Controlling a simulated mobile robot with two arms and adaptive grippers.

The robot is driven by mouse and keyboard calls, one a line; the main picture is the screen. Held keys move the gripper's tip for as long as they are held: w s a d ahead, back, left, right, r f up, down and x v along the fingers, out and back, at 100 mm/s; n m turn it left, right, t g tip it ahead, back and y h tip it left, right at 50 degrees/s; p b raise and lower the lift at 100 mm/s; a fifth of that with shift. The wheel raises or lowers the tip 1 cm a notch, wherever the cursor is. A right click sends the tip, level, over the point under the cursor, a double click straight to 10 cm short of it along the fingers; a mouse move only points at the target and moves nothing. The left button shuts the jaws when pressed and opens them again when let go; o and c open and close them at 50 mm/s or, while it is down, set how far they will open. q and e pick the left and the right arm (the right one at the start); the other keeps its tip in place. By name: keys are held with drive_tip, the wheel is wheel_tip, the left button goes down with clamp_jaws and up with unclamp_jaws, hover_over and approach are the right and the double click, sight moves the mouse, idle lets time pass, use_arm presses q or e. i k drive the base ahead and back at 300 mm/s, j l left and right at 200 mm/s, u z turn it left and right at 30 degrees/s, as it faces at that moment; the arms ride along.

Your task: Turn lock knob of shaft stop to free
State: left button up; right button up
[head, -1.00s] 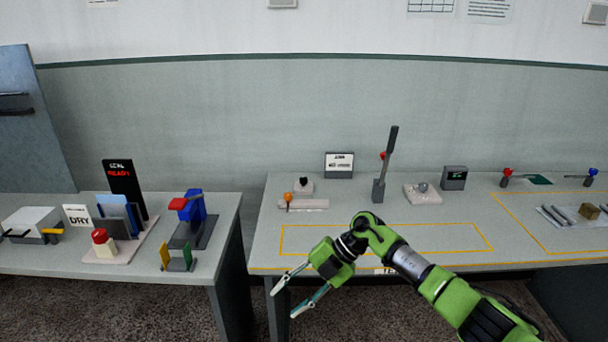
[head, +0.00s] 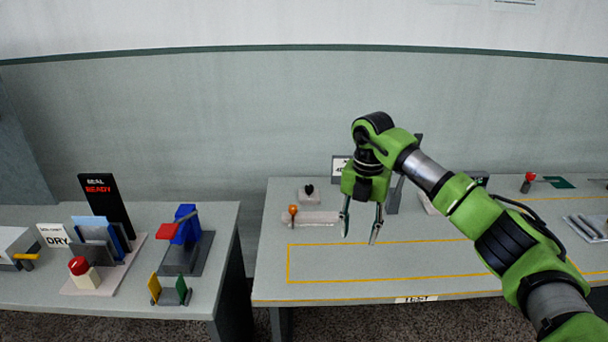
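An orange-topped knob (head: 292,210) stands at the left end of a pale flat bar (head: 318,218) on the right table. A small black knob (head: 308,189) sits on a pale block (head: 309,197) just behind it. I cannot tell for sure which of these is the lock knob of the shaft stop, and no free or locked mark is readable. My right gripper (head: 359,239) points down, open and empty, to the right of the orange knob and apart from it. It partly hides the items behind. My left gripper is out of view.
A yellow-outlined area (head: 380,281) on the right table's front is clear. A grey lever post and a sign (head: 340,169) stand behind my arm, partly hidden. The left table holds a blue and red device (head: 185,232), a red button (head: 78,266) and a dark READY display (head: 107,205).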

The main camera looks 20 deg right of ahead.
sight(309, 188)
drive_tip(key=i, duration=1.4)
